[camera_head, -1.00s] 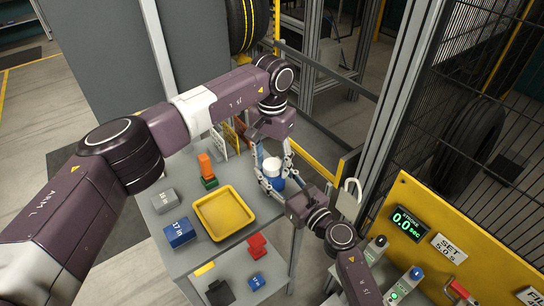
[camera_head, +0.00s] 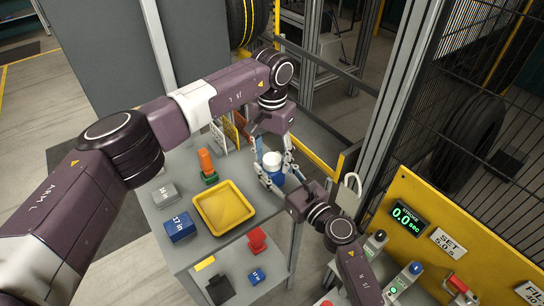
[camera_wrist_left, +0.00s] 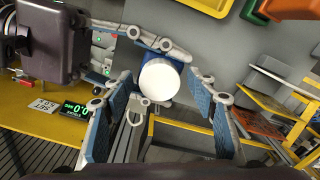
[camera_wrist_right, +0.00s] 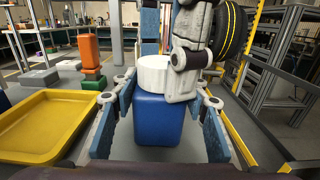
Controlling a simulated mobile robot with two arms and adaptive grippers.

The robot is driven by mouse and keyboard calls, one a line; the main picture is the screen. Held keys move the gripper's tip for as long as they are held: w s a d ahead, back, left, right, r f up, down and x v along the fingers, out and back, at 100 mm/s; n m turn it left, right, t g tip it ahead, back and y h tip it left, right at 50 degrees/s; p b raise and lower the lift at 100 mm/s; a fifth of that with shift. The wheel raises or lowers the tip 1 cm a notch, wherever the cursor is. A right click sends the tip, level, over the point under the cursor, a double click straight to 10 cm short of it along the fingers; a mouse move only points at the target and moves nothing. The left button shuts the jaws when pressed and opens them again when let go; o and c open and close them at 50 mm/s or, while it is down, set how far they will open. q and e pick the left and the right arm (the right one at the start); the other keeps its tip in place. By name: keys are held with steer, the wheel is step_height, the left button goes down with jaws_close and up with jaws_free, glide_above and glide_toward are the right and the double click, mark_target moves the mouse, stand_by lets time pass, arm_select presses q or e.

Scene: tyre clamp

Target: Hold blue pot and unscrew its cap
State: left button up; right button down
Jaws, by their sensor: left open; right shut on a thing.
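The blue pot (camera_wrist_right: 158,120) is upright with a white cap (camera_wrist_right: 152,74) on top. In the head view the pot (camera_head: 276,179) is beyond the right edge of the yellow tray. My right gripper (camera_head: 277,176) is shut on the pot's blue body, one finger on each side. My left gripper (camera_wrist_left: 161,92) is open and points down over the white cap (camera_wrist_left: 159,80), which lies between its fingers with gaps visible. In the right wrist view one left finger is behind the cap and one overlaps its right side. The pot's underside is hidden.
The grey table holds the yellow tray (camera_head: 224,208), a blue block (camera_head: 179,227), a grey block (camera_head: 165,195) and an orange-green piece (camera_head: 208,166). A lower shelf holds a red piece (camera_head: 257,239). A yellow control panel (camera_head: 455,240) and mesh fence stand at the right.

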arm_select(q)
steer(key=shift+r, duration=2.3)
arm_select(e)
steer(key=shift+r, duration=0.1)
steer(key=c, duration=1.1)
jaws_free()
steer(key=shift+o, duration=0.3)
steer(key=shift+s, duration=0.1)
